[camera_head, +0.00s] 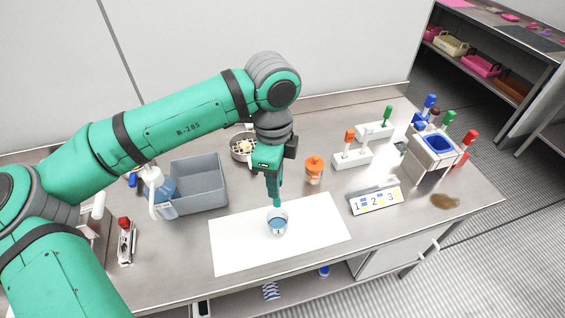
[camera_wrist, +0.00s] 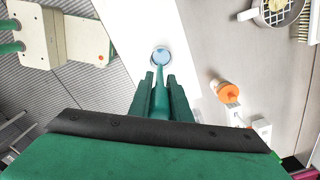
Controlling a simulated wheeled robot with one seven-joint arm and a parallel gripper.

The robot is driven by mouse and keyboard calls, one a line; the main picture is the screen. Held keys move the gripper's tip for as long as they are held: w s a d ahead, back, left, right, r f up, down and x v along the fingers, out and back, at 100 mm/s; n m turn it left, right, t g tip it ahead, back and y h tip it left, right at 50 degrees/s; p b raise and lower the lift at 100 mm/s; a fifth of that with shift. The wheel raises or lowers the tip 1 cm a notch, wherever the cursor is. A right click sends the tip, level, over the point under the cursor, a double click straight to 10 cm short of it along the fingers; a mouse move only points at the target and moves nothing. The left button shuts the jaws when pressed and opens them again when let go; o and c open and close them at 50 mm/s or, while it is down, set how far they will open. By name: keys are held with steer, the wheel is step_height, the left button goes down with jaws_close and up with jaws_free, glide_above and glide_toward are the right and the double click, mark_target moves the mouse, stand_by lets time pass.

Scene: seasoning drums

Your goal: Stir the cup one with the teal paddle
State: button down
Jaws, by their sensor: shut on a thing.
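A clear cup (camera_head: 278,223) with bluish liquid stands on a white mat (camera_head: 235,245) on the steel bench. The cup also shows in the wrist view (camera_wrist: 161,55), above the fingertips. My gripper (camera_head: 273,181) is shut on the teal paddle (camera_head: 277,201), which points down to the cup. In the wrist view, the paddle (camera_wrist: 159,80) runs between the two fingers and its far end reaches the cup's mouth. I cannot tell how deep the tip sits in the liquid. A card (camera_head: 375,200) marked 1, 2, 3 lies right of the mat.
An orange-lidded jar (camera_head: 314,170) stands behind the mat. White holders (camera_head: 352,160) carry coloured-handled tools at the back right. A grey bin (camera_head: 198,184) and a wash bottle (camera_head: 158,187) stand left.

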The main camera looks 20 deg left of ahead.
steer(key=shift+w+f, duration=0.25)
steer(key=shift+s+f, duration=0.1)
steer(key=shift+f, duration=5.75)
